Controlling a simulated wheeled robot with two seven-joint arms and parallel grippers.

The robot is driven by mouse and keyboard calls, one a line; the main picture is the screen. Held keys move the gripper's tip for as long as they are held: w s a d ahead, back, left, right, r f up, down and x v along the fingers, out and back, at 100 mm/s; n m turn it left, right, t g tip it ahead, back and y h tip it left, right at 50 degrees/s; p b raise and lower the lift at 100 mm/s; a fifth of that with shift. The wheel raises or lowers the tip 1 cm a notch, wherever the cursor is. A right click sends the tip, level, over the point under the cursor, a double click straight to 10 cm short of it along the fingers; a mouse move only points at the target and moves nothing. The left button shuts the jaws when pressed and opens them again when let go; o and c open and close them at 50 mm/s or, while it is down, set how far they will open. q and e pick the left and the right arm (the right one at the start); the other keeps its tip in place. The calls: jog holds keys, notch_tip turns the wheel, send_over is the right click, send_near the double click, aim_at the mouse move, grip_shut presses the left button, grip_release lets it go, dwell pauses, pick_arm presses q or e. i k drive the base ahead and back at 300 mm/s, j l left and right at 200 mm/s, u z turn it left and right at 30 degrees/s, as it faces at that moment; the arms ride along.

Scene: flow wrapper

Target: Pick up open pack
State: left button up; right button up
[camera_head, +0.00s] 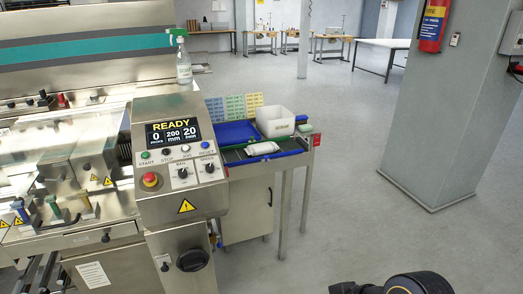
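A small white pack (262,148) lies on the dark surface of the side table at the right end of the machine. It is too small to tell whether the pack is open. A blue strip or tray edge lies under and in front of it. A black part of my own arm with a gold ring shows at the bottom right, far from the pack. Neither of my grippers is in view.
Behind the pack are a blue tray (236,132) and a white bin (275,121). The machine's control panel (177,157) stands left of the table, with a spray bottle (183,61) above it. A grey pillar (450,110) stands right; the floor between is clear.

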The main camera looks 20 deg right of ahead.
aim_at(255, 149)
jog(key=l+u, duration=0.1)
jog(key=u, duration=0.75)
jog(key=l+u, duration=0.4)
jog(key=l, duration=0.2)
jog(key=l+u, duration=0.4)
jog(key=l, duration=0.25)
jog(key=l+u, duration=0.4)
jog(key=l, duration=0.2)
jog(key=k+l, duration=0.1)
jog(key=l, duration=0.25)
jog(key=k+l, duration=0.1)
jog(key=l, duration=0.3)
jog(key=k+l+u, duration=0.1)
jog(key=l, duration=0.25)
jog(key=k+l, duration=0.15)
jog(key=l, duration=0.25)
jog(key=k+l, duration=0.1)
jog(key=l, duration=0.25)
jog(key=k+l, duration=0.1)
jog(key=l, duration=0.25)
jog(key=k+l+u, duration=0.1)
jog(key=l, duration=0.3)
